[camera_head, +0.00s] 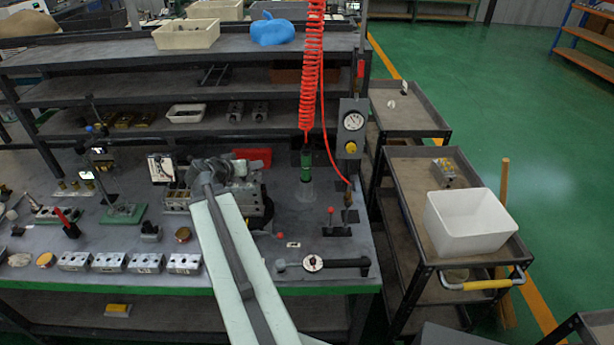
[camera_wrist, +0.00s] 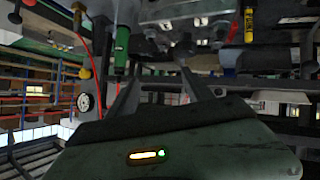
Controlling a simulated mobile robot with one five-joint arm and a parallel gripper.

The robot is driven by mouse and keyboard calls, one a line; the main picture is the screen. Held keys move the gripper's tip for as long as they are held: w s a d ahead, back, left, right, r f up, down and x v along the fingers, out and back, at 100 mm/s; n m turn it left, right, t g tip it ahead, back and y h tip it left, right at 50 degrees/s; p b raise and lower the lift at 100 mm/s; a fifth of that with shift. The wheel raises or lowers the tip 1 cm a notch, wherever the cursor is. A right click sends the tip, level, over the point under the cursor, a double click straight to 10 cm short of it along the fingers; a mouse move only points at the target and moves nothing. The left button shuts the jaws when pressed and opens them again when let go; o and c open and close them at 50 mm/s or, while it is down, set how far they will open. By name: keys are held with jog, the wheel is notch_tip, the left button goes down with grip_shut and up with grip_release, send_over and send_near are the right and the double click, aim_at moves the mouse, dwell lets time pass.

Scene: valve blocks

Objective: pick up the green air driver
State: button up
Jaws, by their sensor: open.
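The green air driver (camera_head: 306,165) hangs upright at the lower end of a red coiled hose (camera_head: 312,70), above the workbench. Its lower end is at a clear holder (camera_head: 307,188); I cannot tell whether it rests in it. In the wrist view, which looks upside down, the green driver (camera_wrist: 121,45) is left of centre. My gripper (camera_head: 212,172) is over the bench, left of the driver in the head view and apart from it. In the wrist view my gripper (camera_wrist: 158,68) has its fingers spread, with nothing held between them.
A grey metal assembly (camera_head: 255,200) is beside my gripper. A pressure gauge box (camera_head: 353,125) stands right of the driver. A torque wrench (camera_head: 335,264) and several metal blocks (camera_head: 110,262) lie along the bench front. A white bin (camera_head: 470,222) is on the right-hand cart.

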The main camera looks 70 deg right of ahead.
aim_at(303, 161)
jog(key=s+d+f+m+h+b, duration=0.1)
jog(key=s+d+f+h+b, duration=0.1)
jog(key=s+d+f+b, duration=0.1)
jog(key=s+d+f+m+g+h+b, duration=0.1)
jog(key=s+d+f+m+h+b, duration=0.1)
jog(key=s+d+b, duration=0.3)
jog(key=s+d+f+m+h+b, duration=0.1)
jog(key=s+d+f+b, duration=0.2)
jog(key=d+b, duration=0.4)
jog(key=shift+s+d+f+h+b, duration=0.3)
jog(key=shift+s+f+h+b, duration=0.15)
jog(key=shift+b, duration=1.65)
jog(key=shift+w+d, duration=0.1)
jog(key=shift+d, duration=0.05)
jog(key=shift+r, duration=0.15)
jog(key=shift+d, duration=0.45)
jog(key=d, duration=0.4)
jog(key=s+d, duration=0.1)
jog(key=d, duration=0.2)
grip_shut()
